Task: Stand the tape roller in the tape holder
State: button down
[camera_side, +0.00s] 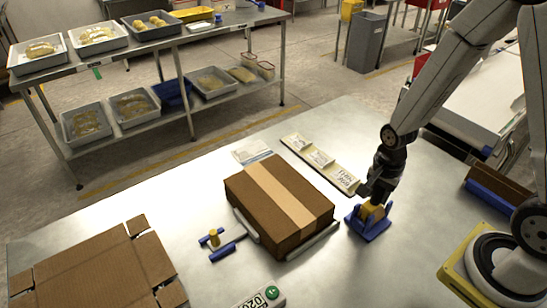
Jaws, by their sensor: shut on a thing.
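My gripper (373,194) points down at the right of the steel table, shut on the tape roller (372,211), whose yellow part shows below the dark jaws. The blue tape holder (368,227) stands on the table directly under it. The yellow part appears to sit down between the holder's blue sides. The jaws hide the upper part of the roller, and I cannot tell whether it rests fully on the holder's bottom.
A taped brown carton (280,205) stands left of the holder. Further left are a small blue-and-yellow item (214,239) and a flattened carton (95,270). A long pale tray (320,163) lies behind. A display with a green button (262,299) is at the front.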

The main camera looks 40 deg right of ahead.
jog(key=shift+c, duration=1.2)
grip_release()
jog(key=shift+r, duration=0.1)
jog(key=shift+r, duration=3.85)
